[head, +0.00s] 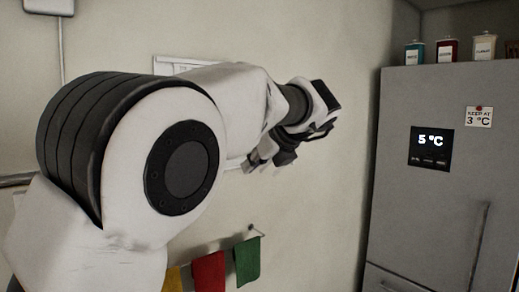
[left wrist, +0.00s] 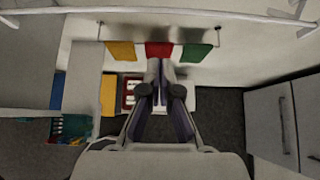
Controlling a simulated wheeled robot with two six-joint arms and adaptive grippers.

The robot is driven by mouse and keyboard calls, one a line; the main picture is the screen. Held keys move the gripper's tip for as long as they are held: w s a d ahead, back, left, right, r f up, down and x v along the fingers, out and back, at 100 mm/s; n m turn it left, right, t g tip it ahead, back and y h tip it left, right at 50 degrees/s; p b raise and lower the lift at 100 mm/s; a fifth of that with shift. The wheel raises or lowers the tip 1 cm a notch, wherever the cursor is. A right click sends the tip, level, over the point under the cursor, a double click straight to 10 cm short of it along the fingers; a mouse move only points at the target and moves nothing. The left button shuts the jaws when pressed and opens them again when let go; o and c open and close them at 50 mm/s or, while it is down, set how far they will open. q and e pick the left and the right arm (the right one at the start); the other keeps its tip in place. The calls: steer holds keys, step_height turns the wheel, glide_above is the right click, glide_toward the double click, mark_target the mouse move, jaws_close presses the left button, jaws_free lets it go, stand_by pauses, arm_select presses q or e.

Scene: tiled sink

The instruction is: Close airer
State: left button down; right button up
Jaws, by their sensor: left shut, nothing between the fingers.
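A pale, thin-barred frame that may be the airer (head: 172,63) shows on the wall, mostly hidden behind my left arm in the head view. In the left wrist view a long pale bar (left wrist: 230,14) crosses the top and another pale bar (left wrist: 40,113) runs in from the left edge; I cannot tell for sure whether they belong to the airer, or whether it is open. My left gripper (head: 268,160) is shut and empty, out in front of the wall. Its fingers meet in the left wrist view (left wrist: 160,68), apart from both bars. My right gripper is not in view.
Yellow, red (head: 208,272) and green (head: 247,262) cloths hang from a wall rail below my left gripper. A grey fridge (head: 440,190) with several canisters on top stands at the right. A green basket (left wrist: 72,127) shows at lower left in the wrist view.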

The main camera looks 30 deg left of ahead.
arm_select(q)
steer(key=w+a+f+p, duration=0.1)
steer(key=w+a+p, duration=0.1)
steer(key=a, duration=0.4)
steer(key=shift+w+f+p, duration=0.2)
steer(key=shift+w+p, duration=0.05)
steer(key=shift+p, duration=0.35)
steer(key=shift+a, duration=0.1)
steer(key=a, duration=0.1)
steer(key=w+a, duration=0.1)
steer(key=a, duration=0.2)
steer(key=shift+w, duration=0.35)
